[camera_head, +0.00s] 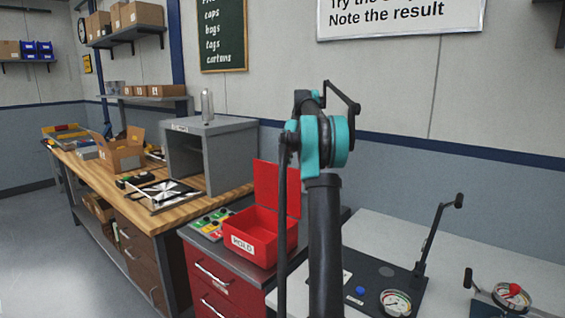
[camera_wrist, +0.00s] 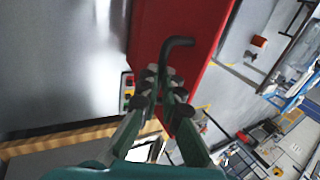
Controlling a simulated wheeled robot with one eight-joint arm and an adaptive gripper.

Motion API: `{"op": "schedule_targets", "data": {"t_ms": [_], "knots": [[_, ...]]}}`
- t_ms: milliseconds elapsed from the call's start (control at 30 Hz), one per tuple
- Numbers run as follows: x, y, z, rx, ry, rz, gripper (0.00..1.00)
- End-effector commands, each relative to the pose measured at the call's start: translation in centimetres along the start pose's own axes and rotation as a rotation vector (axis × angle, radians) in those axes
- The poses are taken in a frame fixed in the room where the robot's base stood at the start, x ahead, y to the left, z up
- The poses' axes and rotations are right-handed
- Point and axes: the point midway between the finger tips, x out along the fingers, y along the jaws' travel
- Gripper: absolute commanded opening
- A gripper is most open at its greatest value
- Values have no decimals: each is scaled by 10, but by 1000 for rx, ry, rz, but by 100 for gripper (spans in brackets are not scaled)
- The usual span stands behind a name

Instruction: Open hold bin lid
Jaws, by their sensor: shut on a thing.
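The red hold bin (camera_head: 262,238), with a white HOLD label, sits on top of the red drawer cabinet in the head view. Its red lid (camera_head: 277,188) stands raised, roughly upright, at the back of the bin, and the bin's mouth is uncovered. In the wrist view the lid (camera_wrist: 205,30) fills the upper middle, with a dark bent handle (camera_wrist: 178,44) on it. My gripper (camera_wrist: 165,90) is closed at the handle's lower end, against the lid. The exact contact is partly hidden by the fingertips. In the head view my gripper is hidden behind my arm.
A panel of coloured buttons (camera_head: 212,223) lies left of the bin. A grey open cabinet (camera_head: 208,160) stands on the wooden bench (camera_head: 165,208) behind. A pale table (camera_head: 475,265) with gauges and a lever is at the right.

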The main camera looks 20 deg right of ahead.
Motion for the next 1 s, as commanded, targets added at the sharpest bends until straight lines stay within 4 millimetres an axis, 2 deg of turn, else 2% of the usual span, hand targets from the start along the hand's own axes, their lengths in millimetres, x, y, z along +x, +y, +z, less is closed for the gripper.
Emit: {"op": "schedule_targets", "data": {"t_ms": [33,533,600,733,1000], "knots": [[12,19,4,13,-18,12,0],[12,20,3,10,-20,-3,0],[12,20,3,10,-19,-3,13],[12,18,3,9,-19,-5,29],[11,16,3,8,-18,-7,31]]}}
